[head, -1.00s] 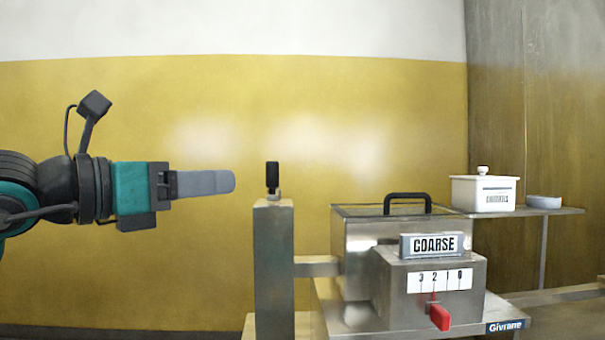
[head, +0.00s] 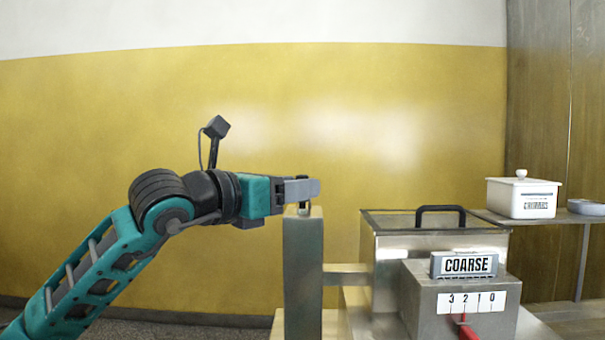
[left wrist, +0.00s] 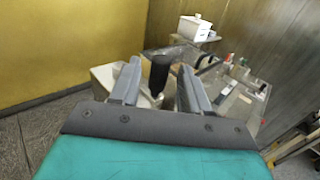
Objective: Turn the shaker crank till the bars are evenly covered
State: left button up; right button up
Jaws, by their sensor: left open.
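The shaker crank's upright black handle (left wrist: 159,72) stands between the two fingers of my left gripper in the left wrist view. My left gripper (head: 303,188) is open around it, with a visible gap to the fingers. In the head view the fingers hide most of the handle above the grey post (head: 303,265). The steel shaker box (head: 435,250) with a black carry handle on its lid is right of the post, joined to it by a bar. The bars cannot be made out. My right gripper is not in view.
A COARSE sign (head: 464,264) sits above a scale plate (head: 471,302) marked 3 to 0, with a red lever (head: 467,333) below. A white lidded jar (head: 522,198) and a grey dish (head: 586,207) stand on a shelf at right. The yellow wall is behind.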

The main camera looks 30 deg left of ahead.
pick_arm(q)
jog(key=shift+x, duration=1.15)
grip_shut()
